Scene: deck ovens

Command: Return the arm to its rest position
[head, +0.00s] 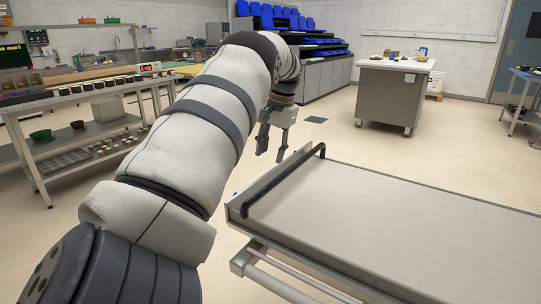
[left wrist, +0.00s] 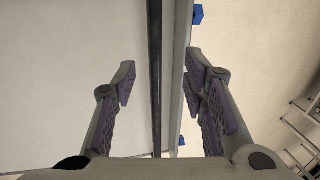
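My left arm reaches out across the head view. Its gripper (head: 271,153) is at the far end of the arm, just beyond the near left part of a flat grey loader bed (head: 420,215). In the left wrist view the gripper (left wrist: 160,80) has its two fingers spread wide apart, with nothing held. A black handle bar (head: 282,186) runs across the left end of the bed. In the left wrist view the dark bar (left wrist: 156,60) shows between the fingers, apart from both. My right gripper is out of sight.
A shelved metal table (head: 85,95) with small items stands at the left. A metal counter (head: 390,90) stands at the back, near a rack with blue trays (head: 285,20). A side table (head: 522,95) is at the far right. Open floor (head: 340,140) lies beyond the bed.

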